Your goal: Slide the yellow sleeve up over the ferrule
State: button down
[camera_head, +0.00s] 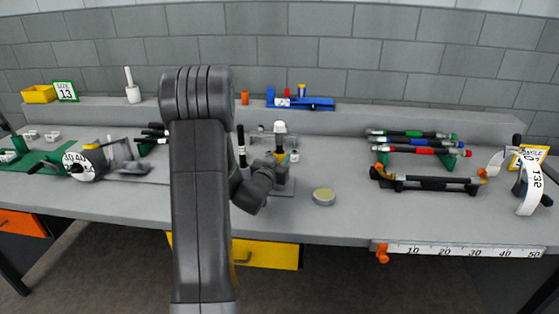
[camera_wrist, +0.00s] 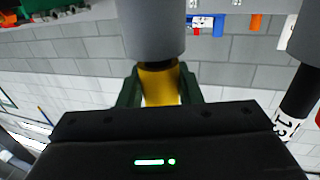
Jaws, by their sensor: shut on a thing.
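My gripper (camera_wrist: 160,90) is shut on the yellow sleeve (camera_wrist: 160,84), with a dark green finger on each side of it. In the wrist view a dark band and a wide grey cylinder (camera_wrist: 150,30) lie just beyond the sleeve, in line with it. I cannot tell whether this cylinder is the ferrule. In the head view my gripper (camera_head: 279,158) is low over the bench, right of my arm, by a small stand with a white-topped post (camera_head: 279,127). The sleeve is too small there to make out clearly.
A black-and-white upright rod (camera_head: 241,147) stands close left of my gripper. A round tin (camera_head: 324,196) sits to the right on clear bench.

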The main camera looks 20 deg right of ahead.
aim_at(278, 152)
notch_tip(278, 152, up, 3)
jog(key=shift+r, duration=0.15)
jog(key=c, duration=1)
grip_release()
jog(key=shift+a, duration=0.1)
jog(key=b+v, duration=0.1)
jog(key=v, duration=1.2)
jog(key=shift+s+a, duration=0.2)
jog(key=shift+s, duration=0.15)
